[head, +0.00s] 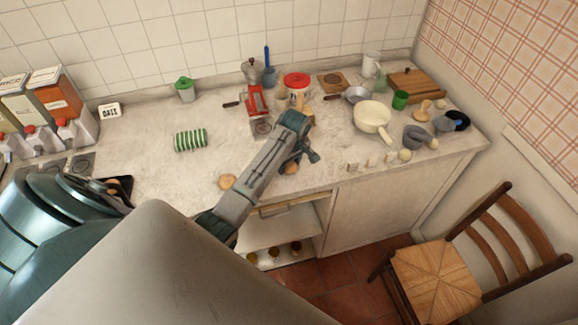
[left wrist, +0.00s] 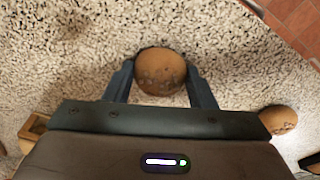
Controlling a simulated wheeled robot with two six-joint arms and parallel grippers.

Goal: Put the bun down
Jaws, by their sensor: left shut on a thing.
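My left gripper (head: 304,156) is over the front part of the stone counter (head: 330,170). In the left wrist view, the left gripper (left wrist: 160,80) has its two fingers on either side of a round brown bun (left wrist: 160,70) and is shut on it. In the head view the bun (head: 291,168) shows partly below the gripper, close to the counter's front edge. I cannot tell whether it touches the counter. A second round bun (head: 227,182) lies on the counter to the left. My right gripper is not in view.
A green-striped roll (head: 191,140) lies at left. A chair (head: 435,280) stands on the floor.

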